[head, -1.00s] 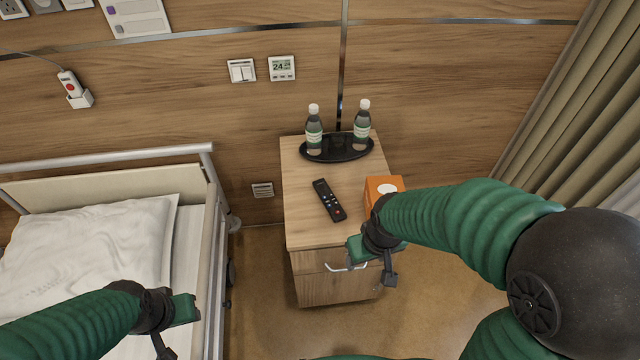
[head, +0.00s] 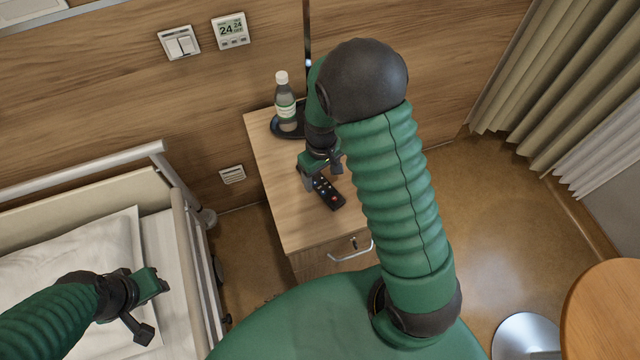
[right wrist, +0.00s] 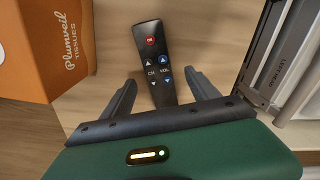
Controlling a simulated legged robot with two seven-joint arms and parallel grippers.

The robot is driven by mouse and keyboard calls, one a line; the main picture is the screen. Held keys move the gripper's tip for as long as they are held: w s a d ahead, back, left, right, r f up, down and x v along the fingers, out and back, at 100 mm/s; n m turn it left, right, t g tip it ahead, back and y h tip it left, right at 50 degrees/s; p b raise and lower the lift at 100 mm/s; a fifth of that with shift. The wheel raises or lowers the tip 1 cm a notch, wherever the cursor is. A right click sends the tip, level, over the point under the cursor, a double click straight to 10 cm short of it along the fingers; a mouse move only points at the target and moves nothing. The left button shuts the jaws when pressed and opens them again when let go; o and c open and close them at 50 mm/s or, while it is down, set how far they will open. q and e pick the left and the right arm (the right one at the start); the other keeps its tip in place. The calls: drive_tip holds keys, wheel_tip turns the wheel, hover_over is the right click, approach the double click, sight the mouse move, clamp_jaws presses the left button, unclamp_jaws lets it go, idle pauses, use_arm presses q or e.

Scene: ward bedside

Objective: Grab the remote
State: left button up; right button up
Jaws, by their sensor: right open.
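The black remote (head: 328,194) lies on the wooden bedside cabinet top (head: 283,210), partly covered by my right gripper in the head view. In the right wrist view the remote (right wrist: 157,62) has a red button at its far end, and its near part sits between the fingertips. My right gripper (head: 322,176) is open over the remote, one finger on each side; it also shows in the right wrist view (right wrist: 160,95). I cannot tell whether the fingers touch the remote.
An orange tissue box (right wrist: 45,45) is left of the remote in the right wrist view. The bed rail (head: 187,240) is left of the cabinet. A round wooden table (head: 610,315) is at lower right.

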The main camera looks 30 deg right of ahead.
sight(321, 184)
drive_tip(key=f, duration=0.4)
drive_tip(key=shift+w+d, duration=0.2)
drive_tip(key=shift+w, duration=0.1)
drive_tip(key=shift+s+r, duration=0.15)
drive_tip(key=shift+c, duration=1.1)
clamp_jaws()
